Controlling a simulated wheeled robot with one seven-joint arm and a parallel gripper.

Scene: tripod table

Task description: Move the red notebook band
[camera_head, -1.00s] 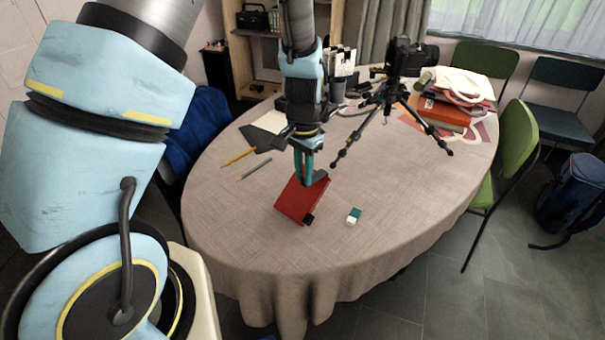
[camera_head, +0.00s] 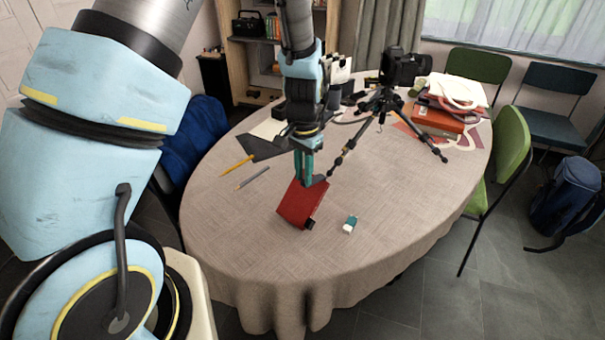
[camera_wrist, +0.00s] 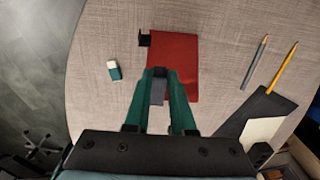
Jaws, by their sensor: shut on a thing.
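The red notebook (camera_head: 300,204) is at the near part of the table, tilted, with a small black piece (camera_head: 310,224) at its lower right corner. It also shows in the wrist view (camera_wrist: 176,60), with the black piece (camera_wrist: 144,40) at its far left corner. My gripper (camera_head: 306,180) points down at the notebook's upper edge and is shut on it. In the wrist view the green fingers (camera_wrist: 163,88) overlap the notebook's near edge with a grey block-like part between them. I cannot tell whether the notebook touches the cloth.
A green and white eraser (camera_head: 350,224) lies right of the notebook. A yellow pencil (camera_head: 236,166) and a grey pencil (camera_head: 252,178) lie left. A camera on a tripod (camera_head: 385,105) stands behind, legs spread. Books (camera_head: 437,120) are at the far right. The tablecloth's near right is clear.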

